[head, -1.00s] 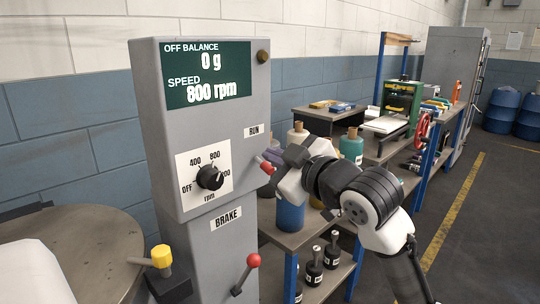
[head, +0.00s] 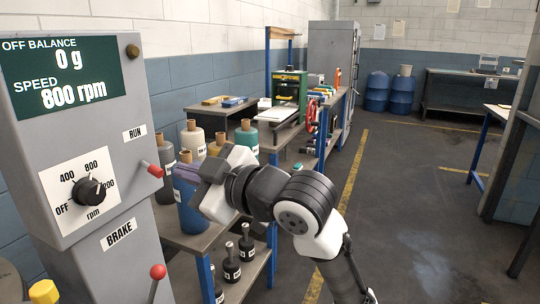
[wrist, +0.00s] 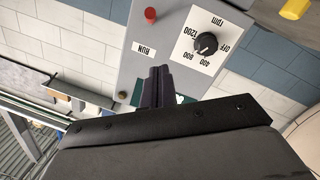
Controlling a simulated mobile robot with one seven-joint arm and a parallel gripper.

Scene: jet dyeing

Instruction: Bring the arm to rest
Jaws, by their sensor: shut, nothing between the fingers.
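My arm reaches in from the lower right in the head view, bent at its black joints. My gripper (wrist: 157,86) shows in the wrist view with its two dark fingers together and nothing between them. In the head view its end is beside the grey control panel (head: 70,175), to the right of the red RUN lever (head: 154,170), and the fingers are hard to make out. In the wrist view the panel (wrist: 150,50) appears upside down beyond the fingers. The black speed dial (head: 90,191) points near 800, and the display (head: 62,80) reads 0 g and 800 rpm.
A red-knobbed BRAKE lever (head: 157,272) and a yellow knob (head: 43,291) are at lower left. Open floor (head: 410,220) lies to the right.

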